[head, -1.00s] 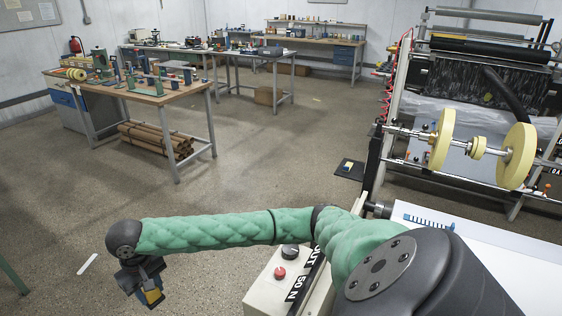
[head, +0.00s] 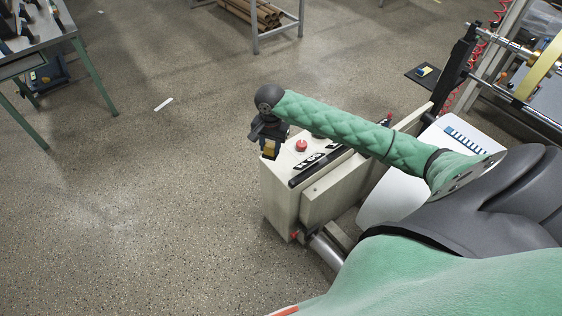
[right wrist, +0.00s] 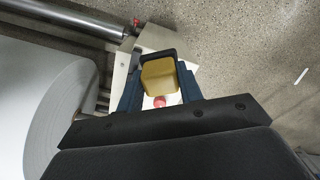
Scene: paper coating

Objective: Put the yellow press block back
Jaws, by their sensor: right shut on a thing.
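The yellow press block (right wrist: 159,78) is held between the blue fingers of my right gripper (right wrist: 160,92) in the right wrist view. In the head view, the block (head: 269,149) shows small below the dark wrist, and my right gripper (head: 268,143) is beside the left end of the beige control box. It is shut on the block, above the floor. My left gripper is not in view. A dark mat (head: 415,83) with a small yellow and blue item (head: 424,71) lies on the floor beside the machine.
The beige control box (head: 281,202) with a red button (head: 301,145) is close to my right gripper. A white roll (right wrist: 52,115) is at the left in the wrist view. A table (head: 41,38) stands upper left. The floor between is mostly clear.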

